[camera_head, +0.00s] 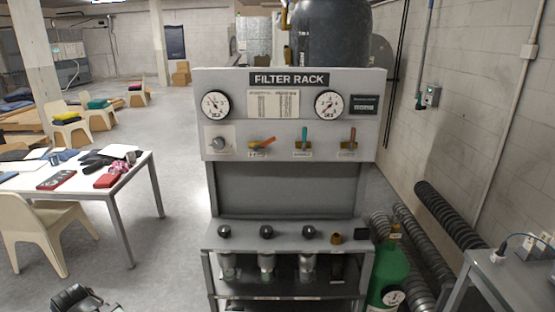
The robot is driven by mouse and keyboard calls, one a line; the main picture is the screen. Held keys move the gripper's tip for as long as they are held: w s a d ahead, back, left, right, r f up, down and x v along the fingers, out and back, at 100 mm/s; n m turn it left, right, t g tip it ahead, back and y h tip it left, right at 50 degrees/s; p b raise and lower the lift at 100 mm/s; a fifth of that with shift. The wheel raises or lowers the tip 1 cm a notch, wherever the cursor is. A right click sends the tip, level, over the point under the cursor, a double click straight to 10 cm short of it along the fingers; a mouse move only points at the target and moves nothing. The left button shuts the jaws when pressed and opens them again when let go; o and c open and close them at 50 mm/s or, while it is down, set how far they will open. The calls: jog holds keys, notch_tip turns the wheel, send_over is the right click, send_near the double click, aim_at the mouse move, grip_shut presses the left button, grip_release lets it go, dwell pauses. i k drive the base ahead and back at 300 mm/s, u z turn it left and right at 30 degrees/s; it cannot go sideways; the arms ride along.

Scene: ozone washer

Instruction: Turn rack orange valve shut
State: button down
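The grey filter rack (288,185) stands in the middle of the head view, its front facing me. The orange valve (263,142) is the left of three small lever valves on its upper panel. Its orange handle is tilted, with the right end higher. The teal valve (304,137) beside it has an upright handle. The brownish-red valve (352,138) at the right also has an upright handle. A black part at the bottom left edge looks like my gripper (80,300), cut off by the frame, well apart from the valves. Its fingers cannot be made out.
Two gauges (215,104) and a small knob (219,143) are on the panel. A lower shelf (285,232) sticks out below. A green cylinder (388,275) stands close at the right.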

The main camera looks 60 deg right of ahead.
aim_at(272, 140)
jog(key=z, duration=0.9)
jog(key=k, duration=1.1)
jog(key=u, duration=0.8)
jog(key=i, duration=1)
jog(key=z, duration=0.1)
